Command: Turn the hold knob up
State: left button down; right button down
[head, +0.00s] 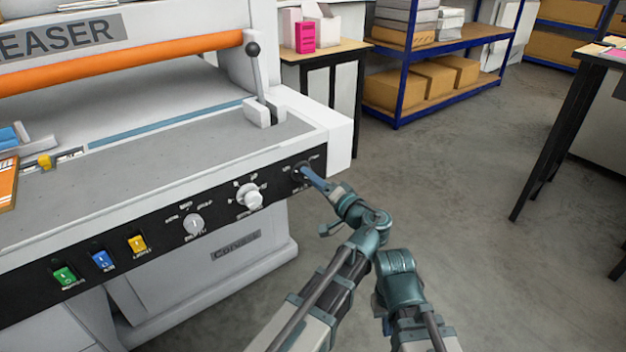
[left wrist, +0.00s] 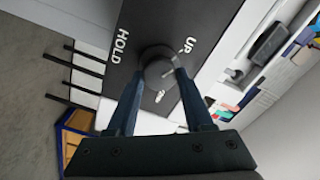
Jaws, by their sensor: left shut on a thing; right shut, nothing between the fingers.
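The hold knob (left wrist: 156,62) is a dark round knob on a black panel (left wrist: 135,50). In the left wrist view it sits between the fingertips of my left gripper (left wrist: 157,75), which is shut on it. The word HOLD is printed to its left and the word UP to its upper right. A light line shows on the knob, but its exact setting is hard to read. In the head view my left gripper (head: 306,172) reaches the right end of the machine's panel and largely covers the knob. My right gripper's fingers do not show.
Two pale knobs, one small (head: 194,224) and one larger (head: 249,197), sit left of my gripper. Green, blue and yellow switches (head: 137,243) are further left. A lever (head: 255,72) stands above on the machine. The floor (head: 450,180) to the right is clear.

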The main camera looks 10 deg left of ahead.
pick_arm(q)
jog(key=shift+s+f, duration=0.1)
jog(key=shift+c, duration=1.5)
grip_release()
